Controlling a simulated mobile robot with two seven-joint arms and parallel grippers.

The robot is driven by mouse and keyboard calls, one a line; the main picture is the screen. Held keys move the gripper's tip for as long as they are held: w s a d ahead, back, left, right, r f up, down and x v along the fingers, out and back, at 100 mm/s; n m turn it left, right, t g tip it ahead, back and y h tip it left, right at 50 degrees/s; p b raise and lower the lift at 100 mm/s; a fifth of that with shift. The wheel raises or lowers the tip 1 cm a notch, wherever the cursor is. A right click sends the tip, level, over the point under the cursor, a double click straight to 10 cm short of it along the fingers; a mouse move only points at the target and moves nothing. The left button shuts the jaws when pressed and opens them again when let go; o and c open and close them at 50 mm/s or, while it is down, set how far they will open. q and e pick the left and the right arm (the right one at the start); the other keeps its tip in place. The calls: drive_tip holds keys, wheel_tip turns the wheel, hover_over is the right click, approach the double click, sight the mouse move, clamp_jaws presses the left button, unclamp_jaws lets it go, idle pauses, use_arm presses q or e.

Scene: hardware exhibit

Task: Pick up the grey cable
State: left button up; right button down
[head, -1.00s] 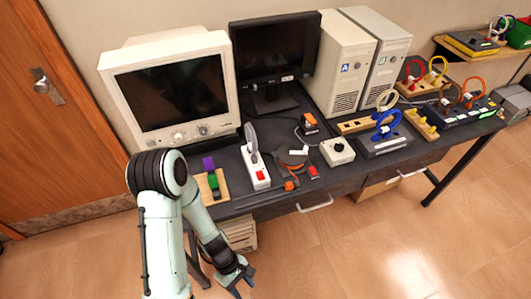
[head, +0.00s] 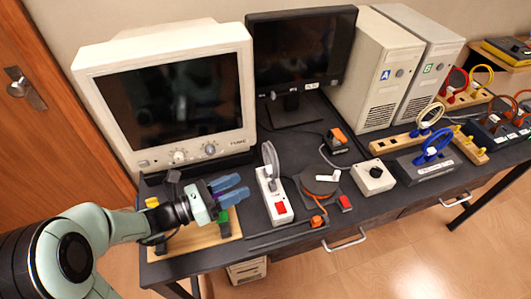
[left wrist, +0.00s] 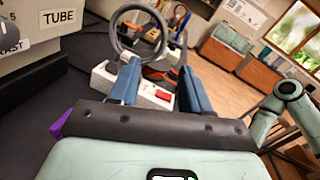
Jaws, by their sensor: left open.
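The grey cable (head: 275,160) stands up as a loop from the white power strip (head: 282,212), which has a red switch. In the left wrist view the grey cable (left wrist: 113,30) is a thick dark-grey ring ahead of my fingers, with the white power strip (left wrist: 103,76) below it. My left gripper (head: 240,187) is over the wooden board, left of the cable, with its blue fingers pointing right towards it. The fingers (left wrist: 159,76) are apart, and no object shows held between them. My right gripper is not in view.
A CRT monitor (head: 165,157) stands close behind my left gripper. The wooden board (head: 200,239) with coloured blocks lies under it. An orange-and-grey cable reel (head: 320,188) and a white box with a knob (head: 373,178) stand right of the strip.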

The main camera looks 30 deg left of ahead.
sight(270, 166)
use_arm(q)
drive_tip(key=b+x, duration=0.1)
drive_tip(key=x, duration=1.2)
drive_tip(key=shift+d, duration=0.25)
clamp_jaws()
